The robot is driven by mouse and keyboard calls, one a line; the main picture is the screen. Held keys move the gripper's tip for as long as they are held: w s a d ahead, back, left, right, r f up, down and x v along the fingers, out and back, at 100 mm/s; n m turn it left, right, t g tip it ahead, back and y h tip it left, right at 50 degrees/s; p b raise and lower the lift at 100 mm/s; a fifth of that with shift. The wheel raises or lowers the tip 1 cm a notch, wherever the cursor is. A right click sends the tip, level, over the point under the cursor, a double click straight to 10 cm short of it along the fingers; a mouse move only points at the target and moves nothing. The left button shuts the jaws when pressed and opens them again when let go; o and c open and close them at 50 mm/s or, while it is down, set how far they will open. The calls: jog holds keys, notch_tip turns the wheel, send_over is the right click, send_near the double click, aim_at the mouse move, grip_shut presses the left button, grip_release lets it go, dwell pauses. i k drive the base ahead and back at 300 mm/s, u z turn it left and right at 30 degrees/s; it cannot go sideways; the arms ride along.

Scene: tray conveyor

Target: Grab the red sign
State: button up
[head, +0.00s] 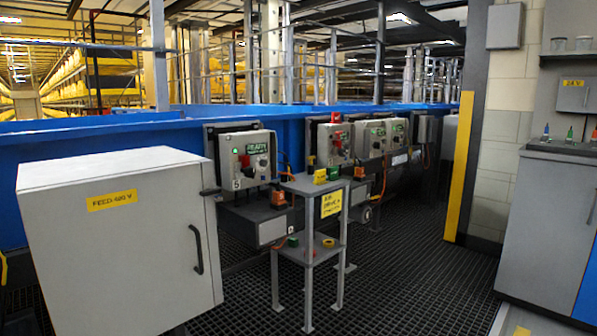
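No thing in the head view reads clearly as a red sign. A small red piece (336,117) stands at the top of the second grey control box (330,150) along the blue conveyor side; it is too small to tell whether it is a sign. Another red part (245,161) is on the face of the nearer control box (233,171), which has a green light and the number 5 below. My gripper is not in view.
A grey two-shelf stand (309,188) with small coloured pieces and a yellow label (331,204) stands before the boxes. A large white cabinet (120,255) fills the left front. A grey counter (545,220) is at right. Dark grated floor (410,270) lies clear between.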

aim_at(335, 116)
jog(key=u, duration=0.5)
jog(key=k, duration=0.2)
jog(key=z, duration=1.45)
jog(key=i, duration=3.25)
jog(key=u, duration=1.6)
jog(key=i, duration=0.9)
jog(key=u, duration=0.9)
